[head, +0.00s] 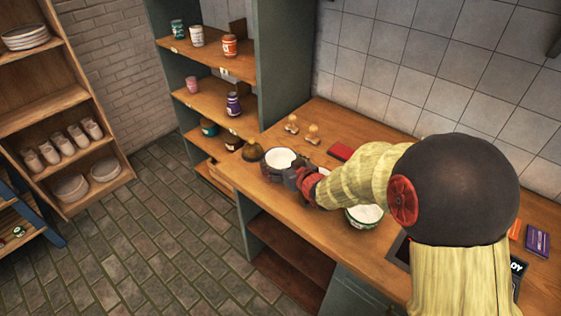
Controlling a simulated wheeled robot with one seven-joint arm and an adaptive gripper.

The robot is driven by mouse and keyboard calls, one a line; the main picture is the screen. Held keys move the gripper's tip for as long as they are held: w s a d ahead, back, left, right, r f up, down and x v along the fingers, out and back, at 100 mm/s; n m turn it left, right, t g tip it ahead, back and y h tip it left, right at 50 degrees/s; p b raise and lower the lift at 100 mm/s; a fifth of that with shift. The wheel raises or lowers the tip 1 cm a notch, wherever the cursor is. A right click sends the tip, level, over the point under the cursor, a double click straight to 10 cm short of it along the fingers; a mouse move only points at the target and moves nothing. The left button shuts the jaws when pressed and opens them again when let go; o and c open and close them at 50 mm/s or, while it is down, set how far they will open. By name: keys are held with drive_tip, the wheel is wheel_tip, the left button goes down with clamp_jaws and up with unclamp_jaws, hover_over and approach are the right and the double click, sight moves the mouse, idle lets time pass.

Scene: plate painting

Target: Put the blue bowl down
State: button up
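A dark, bluish bowl with a white inside (279,158), which I take for the blue bowl, is upright at the left end of the wooden counter (228,172). My gripper (292,175) is at the bowl's right side and overlaps its rim. The fingers are small, dark and partly hidden by my red wrist, so their closure is not clear. I cannot tell whether the bowl touches the counter or is held just above it.
Shelves with jars (230,45) rise at the left.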

drive_tip(key=o, duration=0.3)
drive_tip(key=shift+r, duration=0.15)
drive_tip(key=shift+s+r, duration=0.15)
drive_tip(key=p+v, duration=0.4)
drive_tip(key=v, duration=0.7)
drive_tip(key=shift+s+d, duration=0.2)
drive_tip(key=shift+s, duration=0.1)
drive_tip(key=shift+d+r, duration=0.1)
drive_tip(key=shift+r, duration=0.05)
drive_tip(key=s+d+r+m+g+h, duration=0.25)
drive_tip(key=s+d+r+h, duration=0.35)
drive_tip(key=s+d+r, duration=0.35)
drive_tip(key=s+r+m+g, duration=0.1)
drive_tip(key=s+g, duration=0.1)
drive_tip(key=s, duration=0.7)
drive_tip(key=s+r+m+g, duration=0.1)
drive_tip(key=s+g, duration=0.1)
drive_tip(key=s, duration=0.7)
drive_tip(key=shift+s+a+r+y, duration=0.15)
drive_tip(key=shift+r+y, duration=0.1)
drive_tip(key=shift+y, duration=0.15)
